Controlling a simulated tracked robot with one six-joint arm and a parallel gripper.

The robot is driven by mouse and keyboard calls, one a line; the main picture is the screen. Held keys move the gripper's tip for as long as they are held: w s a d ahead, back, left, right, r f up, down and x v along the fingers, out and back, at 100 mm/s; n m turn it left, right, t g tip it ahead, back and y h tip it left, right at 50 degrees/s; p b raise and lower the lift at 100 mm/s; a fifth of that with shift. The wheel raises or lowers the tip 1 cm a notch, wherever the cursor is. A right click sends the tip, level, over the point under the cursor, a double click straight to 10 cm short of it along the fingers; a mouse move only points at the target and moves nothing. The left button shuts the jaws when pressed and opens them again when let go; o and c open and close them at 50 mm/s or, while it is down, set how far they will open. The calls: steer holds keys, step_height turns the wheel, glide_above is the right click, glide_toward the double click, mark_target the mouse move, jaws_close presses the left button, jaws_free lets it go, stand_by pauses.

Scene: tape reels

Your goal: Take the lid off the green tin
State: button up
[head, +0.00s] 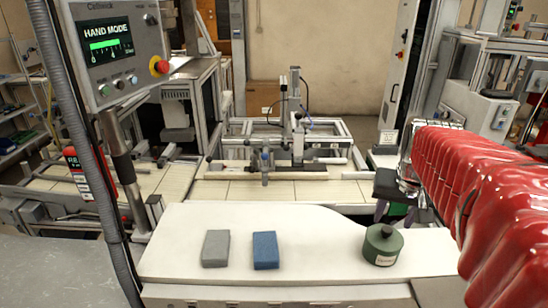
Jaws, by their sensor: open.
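The green tin (381,253) stands upright near the right end of the white worktop, with a pale label on its front. My red-sleeved arm reaches in from the right.
A grey block (215,249) and a blue block (265,250) lie on the white worktop (325,262), left of the tin. The worktop between the blue block and tin is clear. A control panel (112,45) on a post stands at the left.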

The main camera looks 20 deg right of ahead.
mark_target(388, 230)
steer(key=shift+w+d+f, duration=0.1)
steer(key=shift+w+f, duration=0.05)
steer(key=shift+f, duration=0.35)
steer(key=shift+f, duration=0.1)
steer(key=shift+x, duration=2.5)
steer(key=shift+d, duration=0.1)
steer(key=shift+c, duration=0.7)
jaws_close()
